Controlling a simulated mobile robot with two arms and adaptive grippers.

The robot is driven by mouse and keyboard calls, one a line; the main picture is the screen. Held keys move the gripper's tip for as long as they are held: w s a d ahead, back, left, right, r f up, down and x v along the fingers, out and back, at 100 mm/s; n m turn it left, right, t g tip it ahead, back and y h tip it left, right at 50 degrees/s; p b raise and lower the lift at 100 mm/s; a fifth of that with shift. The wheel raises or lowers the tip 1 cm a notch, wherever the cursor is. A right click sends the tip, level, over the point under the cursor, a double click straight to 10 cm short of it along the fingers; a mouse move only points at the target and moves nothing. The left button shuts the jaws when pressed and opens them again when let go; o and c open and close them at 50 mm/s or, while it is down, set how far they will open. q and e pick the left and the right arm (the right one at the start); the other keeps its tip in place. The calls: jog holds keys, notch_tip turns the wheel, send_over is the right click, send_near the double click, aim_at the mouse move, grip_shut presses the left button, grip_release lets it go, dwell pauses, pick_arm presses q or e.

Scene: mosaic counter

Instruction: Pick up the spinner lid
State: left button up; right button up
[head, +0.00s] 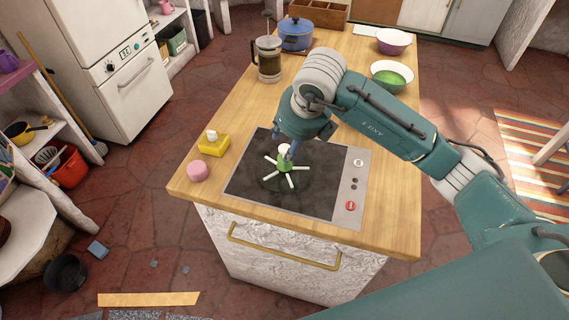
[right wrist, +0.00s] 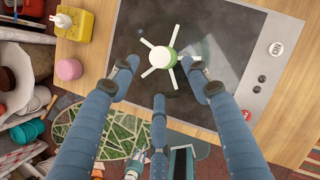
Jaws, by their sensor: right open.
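The spinner lid (head: 291,169) is on the dark cooktop (head: 245,186). It has a white knob, a green hub and several white spokes. In the right wrist view, the spinner lid (right wrist: 161,57) lies just ahead of my fingertips. My right gripper (head: 290,150) is above it, pointing down, and partly covers the knob in the head view. I cannot tell whether any finger touches a spoke. My left gripper is not in view.
A yellow soap dispenser (head: 213,144) and a pink round item (head: 197,171) stand left of the cooktop. A French press (head: 268,62), blue pot (head: 296,35) and bowl with green contents (head: 391,79) are farther back. The wooden counter (head: 222,108) is clear between them.

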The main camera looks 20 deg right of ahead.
aim_at(285, 147)
jog(key=shift+w+f+p, duration=0.25)
jog(key=shift+p, duration=0.1)
jog(key=p+x, duration=0.2)
jog(key=x, duration=0.1)
jog(key=shift+w+d+f, duration=0.1)
jog(key=shift+w, duration=0.35)
jog(key=shift+w+f, duration=0.2)
jog(key=shift+f, duration=0.25)
grip_shut()
